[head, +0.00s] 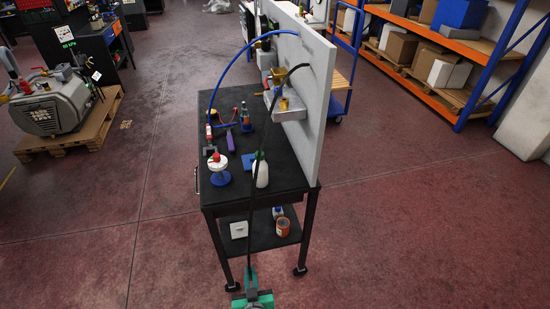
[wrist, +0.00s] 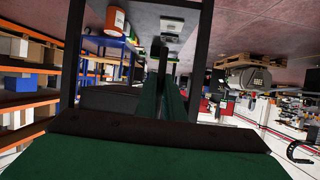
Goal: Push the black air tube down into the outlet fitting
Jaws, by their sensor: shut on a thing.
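The black air tube (head: 256,207) runs from the upper part of the upright grey panel (head: 306,130), past the brass fittings, and down over the front of the black table to my gripper (head: 251,271). My gripper is shut on the tube's lower end, low in front of the table.
A blue tube (head: 222,77) arcs from the panel to the black table (head: 215,192). A white bottle (head: 262,173), a white round part on a blue stand (head: 218,163) and a purple part (head: 230,141) stand on the table.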

